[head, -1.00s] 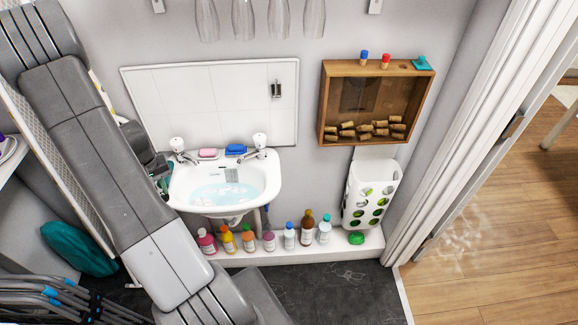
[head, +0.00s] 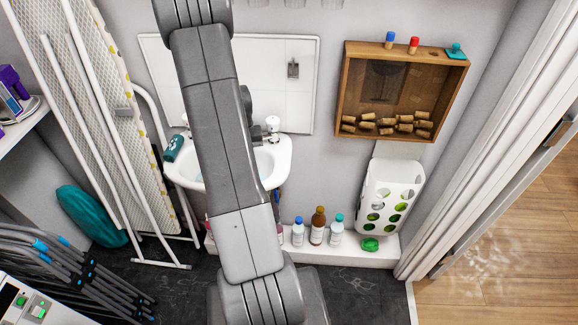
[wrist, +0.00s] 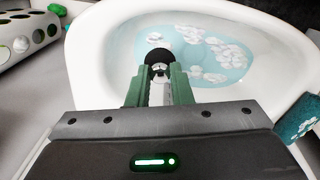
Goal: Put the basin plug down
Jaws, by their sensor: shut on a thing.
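The basin plug (wrist: 158,57) is a dark round disc with a pale metal centre, held between the green fingertips of my gripper (wrist: 160,76) in the wrist view. My gripper is shut on it. The plug shows above the white basin (wrist: 100,58), over bluish water with white suds (wrist: 204,66); its height above the water is hard to tell. In the head view my arm crosses in front of the basin (head: 282,160) and hides its middle, along with my gripper and the plug.
A tap (head: 272,126) stands at the basin's back right. A teal cloth (head: 173,148) hangs on its left rim. Several bottles (head: 317,227) line the ledge below, beside a white holder (head: 390,197). A wooden box (head: 390,95) of corks hangs right. An ironing board (head: 115,110) leans left.

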